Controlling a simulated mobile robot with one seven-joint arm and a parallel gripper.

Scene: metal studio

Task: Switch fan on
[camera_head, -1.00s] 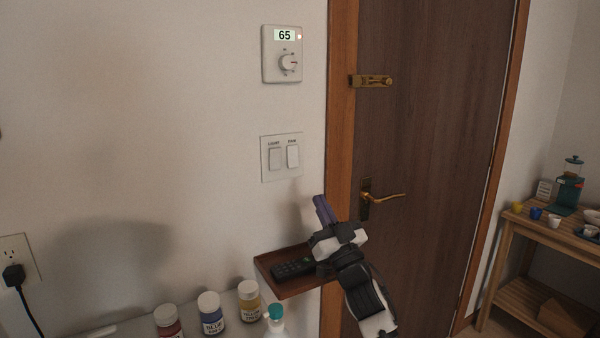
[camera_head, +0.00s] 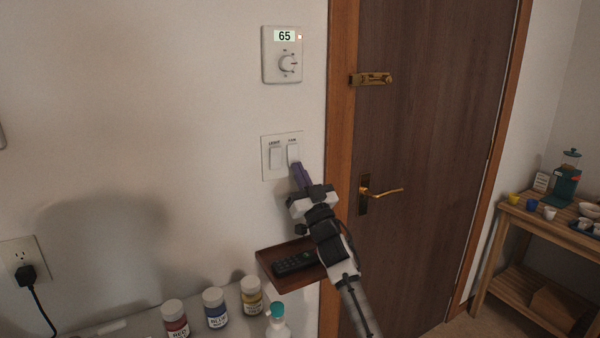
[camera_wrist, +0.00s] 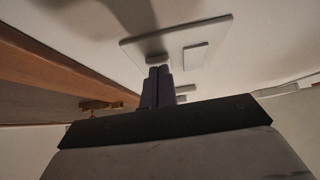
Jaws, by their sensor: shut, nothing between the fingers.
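The fan switch (camera_head: 293,153) is the right rocker on a white wall plate (camera_head: 268,172), beside the light switch (camera_head: 275,157). My gripper (camera_head: 298,170) is shut and empty, its purple fingertips just below the fan switch. In the wrist view my fingers (camera_wrist: 158,72) point at the plate (camera_wrist: 135,48), and one rocker (camera_wrist: 195,57) shows clear to the right of them. The fan switch's lower edge is close to or behind the fingertips in the head view. I cannot tell whether they touch it.
A thermostat (camera_head: 268,65) reading 65 is above the plate. A small brown shelf (camera_head: 290,287) with a black remote (camera_head: 295,263) is below my gripper. A wooden door frame (camera_head: 341,130) stands to the right. Paint jars (camera_head: 215,308) stand at the bottom.

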